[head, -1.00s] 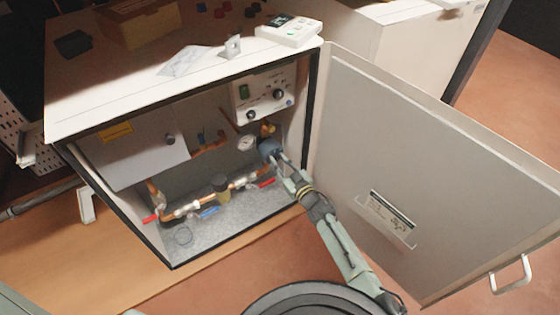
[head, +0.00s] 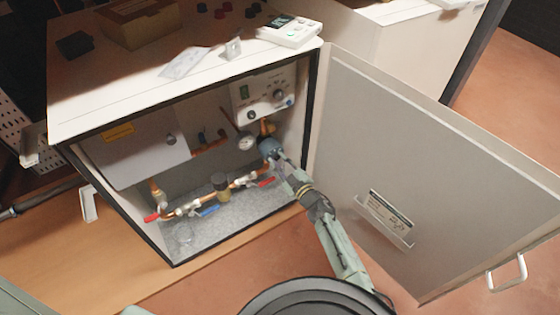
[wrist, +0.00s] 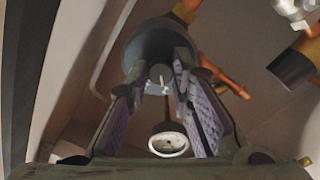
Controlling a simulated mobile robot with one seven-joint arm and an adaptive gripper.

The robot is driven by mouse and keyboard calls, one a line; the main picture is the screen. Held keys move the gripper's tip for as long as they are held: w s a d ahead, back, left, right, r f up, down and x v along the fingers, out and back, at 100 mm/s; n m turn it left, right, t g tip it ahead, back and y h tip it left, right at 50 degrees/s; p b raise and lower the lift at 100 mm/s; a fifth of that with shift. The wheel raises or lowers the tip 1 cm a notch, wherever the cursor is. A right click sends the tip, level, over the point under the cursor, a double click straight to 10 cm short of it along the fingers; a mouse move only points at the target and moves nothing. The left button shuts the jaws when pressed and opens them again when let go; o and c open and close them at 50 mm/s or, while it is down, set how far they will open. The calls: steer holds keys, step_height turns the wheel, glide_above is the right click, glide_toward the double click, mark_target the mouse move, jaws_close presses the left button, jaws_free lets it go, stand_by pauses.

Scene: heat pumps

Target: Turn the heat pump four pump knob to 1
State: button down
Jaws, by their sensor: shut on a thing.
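The heat pump cabinet (head: 118,134) stands open. The pump (head: 267,146), a blue-grey round body on copper piping, is in its right half. My gripper (head: 274,158) reaches in from the front right and is at the pump's face. In the wrist view the pump is a grey cylinder (wrist: 158,42), and my gripper (wrist: 158,80) has its purple-padded fingers on both sides of its front end. The fingers are shut on the pump knob (wrist: 159,73), which shows a small white mark. The number it points to cannot be read.
The open door (head: 420,180) stands close to the right of my arm. A pressure gauge (head: 245,142) is left of the pump, and a control panel (head: 264,93) is above it. Pipes with red and blue valve handles (head: 208,211) run along the cabinet floor.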

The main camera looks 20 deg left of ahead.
steer(key=shift+a, duration=0.1)
steer(key=c, duration=1.4)
jaws_free()
steer(key=shift+v, duration=0.75)
steer(key=v, duration=1)
steer(key=shift+s+d, duration=0.25)
